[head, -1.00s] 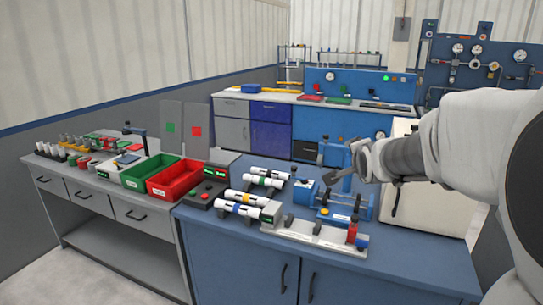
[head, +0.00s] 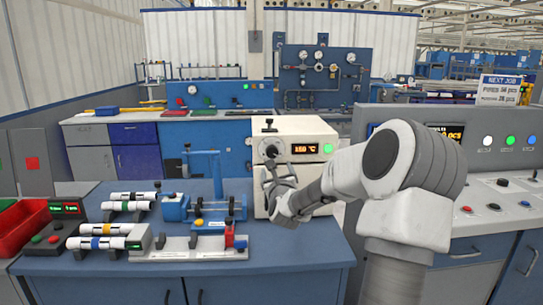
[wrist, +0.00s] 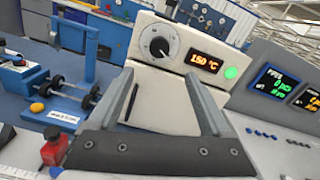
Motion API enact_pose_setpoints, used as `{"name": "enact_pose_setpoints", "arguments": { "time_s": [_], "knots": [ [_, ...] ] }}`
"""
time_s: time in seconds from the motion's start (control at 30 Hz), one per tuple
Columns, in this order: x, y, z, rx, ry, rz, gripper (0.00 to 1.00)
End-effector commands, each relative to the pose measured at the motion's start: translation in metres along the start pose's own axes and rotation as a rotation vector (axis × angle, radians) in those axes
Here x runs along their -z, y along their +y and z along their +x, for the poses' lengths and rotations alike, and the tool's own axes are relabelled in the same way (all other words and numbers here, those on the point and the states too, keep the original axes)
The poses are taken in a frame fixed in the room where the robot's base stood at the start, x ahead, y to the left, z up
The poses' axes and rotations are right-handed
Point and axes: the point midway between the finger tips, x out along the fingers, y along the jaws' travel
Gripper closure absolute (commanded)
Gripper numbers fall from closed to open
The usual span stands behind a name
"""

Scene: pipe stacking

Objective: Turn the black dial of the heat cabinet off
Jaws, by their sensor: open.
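The heat cabinet (head: 300,134) is a cream box standing on the blue bench. Its black dial (head: 271,149) is on the upper left of its front, beside an orange display reading about 150 °C and a lit green lamp. In the wrist view the dial (wrist: 159,46) has a pale ring and a light mark on its knob. My gripper (head: 272,172) is open and empty in front of the cabinet, just below the dial in the head view. In the wrist view the dial shows between the fingers of my gripper (wrist: 130,45), beyond the tips. I see no contact.
A black door handle (wrist: 132,102) is on the cabinet front. A blue clamp stand (head: 204,180) and a fixture with a red part (head: 229,236) stand to the left. A grey console (head: 500,150) stands to the right.

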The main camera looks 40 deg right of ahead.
Motion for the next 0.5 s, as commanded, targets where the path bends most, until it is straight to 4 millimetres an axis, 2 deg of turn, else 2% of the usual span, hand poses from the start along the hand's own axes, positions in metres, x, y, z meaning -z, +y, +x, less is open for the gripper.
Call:
{"name": "enact_pose_setpoints", "arguments": {
  "time_s": [0.1, 0.5],
  "knots": [
    [0.000, 0.001, 0.021, -0.001, -0.001, 0.001, 0.17],
    [0.000, 0.002, 0.085, -0.002, 0.001, -0.002, 0.17]
  ]
}}
